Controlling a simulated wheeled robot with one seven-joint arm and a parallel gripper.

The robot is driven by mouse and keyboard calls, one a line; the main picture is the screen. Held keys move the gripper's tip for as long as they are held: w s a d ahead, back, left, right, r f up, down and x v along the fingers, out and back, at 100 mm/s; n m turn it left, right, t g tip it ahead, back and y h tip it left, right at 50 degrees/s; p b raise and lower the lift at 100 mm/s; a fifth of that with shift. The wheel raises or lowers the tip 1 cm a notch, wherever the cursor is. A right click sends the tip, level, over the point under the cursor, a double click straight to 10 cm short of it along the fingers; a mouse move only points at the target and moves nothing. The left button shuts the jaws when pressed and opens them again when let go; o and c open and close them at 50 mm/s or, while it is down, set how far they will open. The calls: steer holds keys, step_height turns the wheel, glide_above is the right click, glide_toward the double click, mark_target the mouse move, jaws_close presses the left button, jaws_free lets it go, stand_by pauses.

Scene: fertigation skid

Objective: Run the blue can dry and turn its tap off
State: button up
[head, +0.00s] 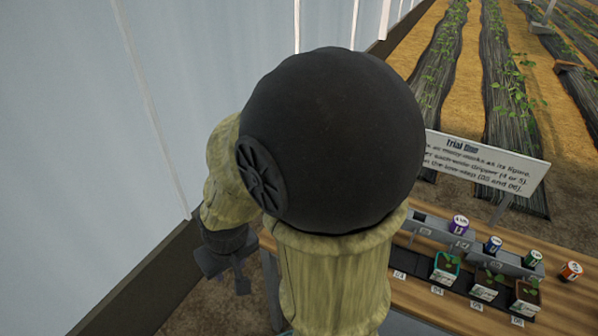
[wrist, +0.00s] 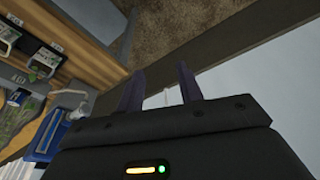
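The blue can (head: 492,244) stands in a row of small cans on a grey stand (head: 430,231) at the right of the head view. Its tap is too small to make out there. My gripper (head: 228,280) hangs at the left of the bench, beside the pale wall and well away from the can. In the wrist view my gripper (wrist: 160,78) has its two dark fingers apart, with nothing between them. My arm hides the left part of the bench in the head view.
A purple can (head: 459,224), a green can (head: 531,258) and an orange-red can (head: 571,270) stand nearby. Planted pots, one teal-rimmed (head: 445,266), stand in front. A sign (head: 487,163) rises behind. A blue tray (wrist: 46,134) shows in the wrist view.

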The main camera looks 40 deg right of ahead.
steer(key=shift+w, duration=0.25)
steer(key=shift+o, duration=0.8)
steer(key=shift+s+a, duration=0.2)
steer(key=shift+s, duration=0.1)
steer(key=o, duration=0.4)
steer(key=shift+s, duration=0.2)
steer(key=shift+c, duration=0.2)
steer(key=o, duration=0.4)
steer(key=shift+w+d+f, duration=0.1)
steer(key=shift+f, duration=0.35)
steer(key=shift+o, duration=0.2)
step_height(320, 180, down, 12)
steer(key=d+m+g+h, duration=0.1)
steer(key=d+m+g, duration=0.1)
steer(key=m, duration=0.4)
steer(key=shift+w+d+r+g, duration=0.15)
steer(key=shift+w+d+g, duration=0.2)
steer(key=shift+g, duration=0.25)
steer(key=w+d+f+m+h, duration=0.1)
steer(key=d+f+m+h, duration=0.2)
steer(key=d+h, duration=0.3)
steer(key=d+f+m+h, duration=0.3)
steer(key=d+m, duration=0.1)
steer(key=d, duration=0.4)
steer(key=w+r+t+h, duration=0.6)
steer(key=w+r+t, duration=0.1)
steer(key=w+r, duration=0.4)
steer(key=shift+a+r+t+h, duration=0.2)
steer(key=shift+a+t+h, duration=0.1)
steer(key=shift+a, duration=0.1)
